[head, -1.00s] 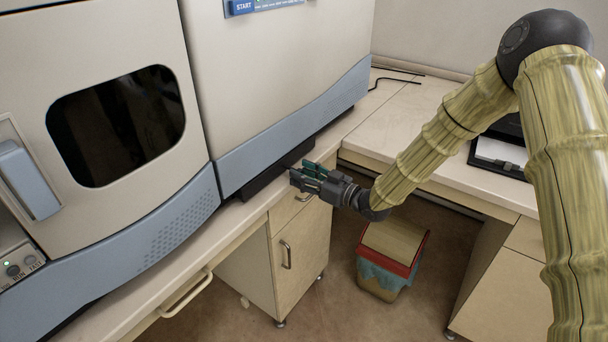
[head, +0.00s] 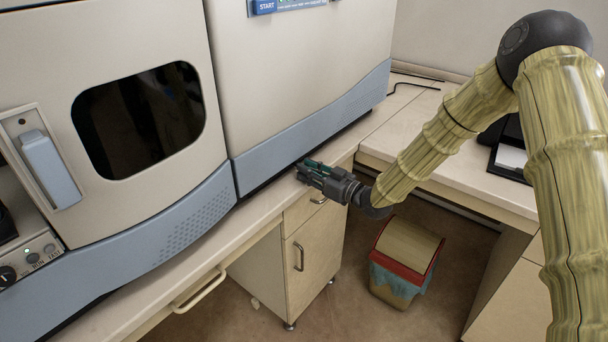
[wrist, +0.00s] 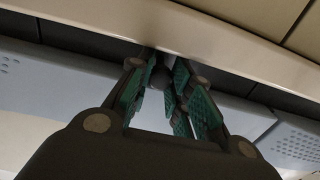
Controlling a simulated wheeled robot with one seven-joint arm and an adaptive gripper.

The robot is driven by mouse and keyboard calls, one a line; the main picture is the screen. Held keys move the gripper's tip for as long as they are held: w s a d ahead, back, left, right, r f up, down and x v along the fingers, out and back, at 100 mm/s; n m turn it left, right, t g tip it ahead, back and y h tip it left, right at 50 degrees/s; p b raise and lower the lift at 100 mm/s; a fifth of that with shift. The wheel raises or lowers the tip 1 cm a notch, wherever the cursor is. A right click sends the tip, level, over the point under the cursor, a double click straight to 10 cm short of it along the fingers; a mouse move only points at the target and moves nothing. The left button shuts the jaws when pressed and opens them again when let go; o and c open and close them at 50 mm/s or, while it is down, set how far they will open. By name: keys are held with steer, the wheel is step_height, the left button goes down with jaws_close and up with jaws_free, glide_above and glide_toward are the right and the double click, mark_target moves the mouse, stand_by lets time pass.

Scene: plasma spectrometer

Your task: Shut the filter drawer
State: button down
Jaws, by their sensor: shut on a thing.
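The filter drawer is the dark, low unit under the blue lower panel of the spectrometer (head: 300,125). In the head view only a thin dark strip shows there, with no drawer clearly standing out. My gripper (head: 305,170) is at the counter's front edge, close against the spectrometer's base. In the wrist view my gripper (wrist: 158,92) has its green-padded fingers closed in around a small dark round knob (wrist: 158,79), which looks like the drawer's handle. The fingers hide most of the knob and the drawer front behind it.
The counter (head: 130,310) runs along under the spectrometer. A cabinet (head: 315,260) with handles stands below my gripper. A red-rimmed bin (head: 405,260) is on the floor to the right. A side desk (head: 450,175) holds a dark device. Open floor lies between.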

steer(key=c, duration=1.3)
jaws_free()
steer(key=shift+w+a, duration=0.2)
steer(key=shift+o, duration=0.2)
steer(key=shift+s+d, duration=0.1)
steer(key=shift+d, duration=0.05)
steer(key=v, duration=1.2)
steer(key=s+d+f+m+g+h, duration=0.1)
steer(key=s+f+m+g+h, duration=0.2)
steer(key=s+f, duration=0.75)
steer(key=s+d+f+m+g+h, duration=0.1)
steer(key=s+f+m+h, duration=0.35)
steer(key=f, duration=1.05)
steer(key=s+d+f+m+g+h, duration=0.1)
steer(key=s+d+f+g+h, duration=0.1)
steer(key=s, duration=0.8)
steer(key=s+d+f+g+h, duration=0.2)
steer(key=s+d+f+g, duration=0.1)
steer(key=s, duration=0.7)
steer(key=s+d+f+m+g+h, duration=0.1)
steer(key=s+f, duration=0.3)
steer(key=s, duration=0.6)
steer(key=shift+s+d+m+g+h, duration=0.4)
steer(key=shift+d+g+h, duration=0.15)
steer(key=shift+d+g, duration=0.35)
